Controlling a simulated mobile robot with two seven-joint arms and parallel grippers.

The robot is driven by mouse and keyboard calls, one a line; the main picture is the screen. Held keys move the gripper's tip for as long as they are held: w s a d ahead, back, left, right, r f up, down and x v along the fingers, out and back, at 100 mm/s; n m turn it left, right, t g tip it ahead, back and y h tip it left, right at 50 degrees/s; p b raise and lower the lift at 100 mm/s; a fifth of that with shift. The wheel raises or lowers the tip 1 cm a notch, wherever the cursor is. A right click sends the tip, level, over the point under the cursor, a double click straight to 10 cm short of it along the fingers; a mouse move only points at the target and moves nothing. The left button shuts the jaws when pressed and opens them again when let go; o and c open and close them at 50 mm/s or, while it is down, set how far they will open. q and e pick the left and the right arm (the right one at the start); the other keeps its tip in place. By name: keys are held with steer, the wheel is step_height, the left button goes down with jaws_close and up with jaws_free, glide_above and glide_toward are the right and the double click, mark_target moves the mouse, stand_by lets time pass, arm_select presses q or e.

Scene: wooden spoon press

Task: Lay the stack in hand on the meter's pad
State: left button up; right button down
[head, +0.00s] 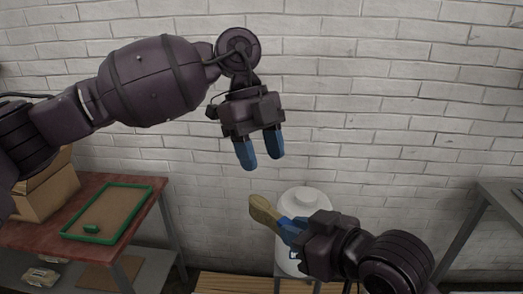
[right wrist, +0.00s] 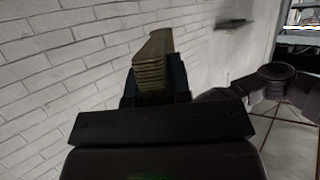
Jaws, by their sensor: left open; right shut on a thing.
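My right gripper (head: 287,230) is shut on a stack of wooden spoons (head: 263,211) and holds it up in front of a white container. The stack also shows in the right wrist view (right wrist: 155,65) as several thin layers, upright between the dark fingers. In the head view its broad end points up and left. My left gripper (head: 261,160) is open and empty, with blue fingers pointing down, above and left of the stack, apart from it. I cannot make out the meter or its pad in either view.
A red table (head: 88,246) at the left bears a green-rimmed tray (head: 152,190) and a cardboard box (head: 48,190). The white container (head: 306,200) stands behind my right gripper. A grey table (head: 500,196) is at the right edge. Wooden boards (head: 225,284) lie low in front of the brick wall.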

mark_target(277, 213)
arm_select(q)
steer(key=x, duration=1.2)
jaws_close()
arm_select(e)
steer(key=c, duration=1)
jaws_free()
steer(key=shift+f, duration=0.1)
